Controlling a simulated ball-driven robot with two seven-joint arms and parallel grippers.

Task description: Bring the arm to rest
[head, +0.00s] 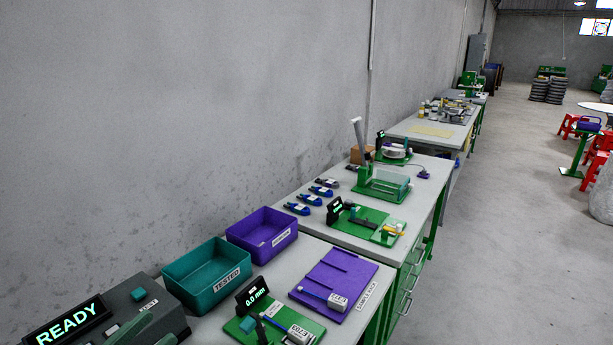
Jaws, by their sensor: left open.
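My left gripper (151,334) shows only in part, at the bottom edge of the head view. Its two green fingers are apart, with nothing seen between them. It is in front of the dark grey tester (155,310), whose display (66,322) reads READY. I cannot tell whether it touches the tester. A blue cable with a white labelled block (337,302) lies on the purple sample rack (345,268). Another white labelled block (299,334) sits on the green gauge board (262,327), whose display (256,295) reads 0.0 mm. My right gripper is not in view.
A teal bin (208,282) labelled TESTED and a purple bin (262,238) stand along the wall side. Farther benches hold blue-handled tools (297,208) and a green fixture (383,187). The floor (480,250) right of the benches is clear, with red stools (597,150) beyond.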

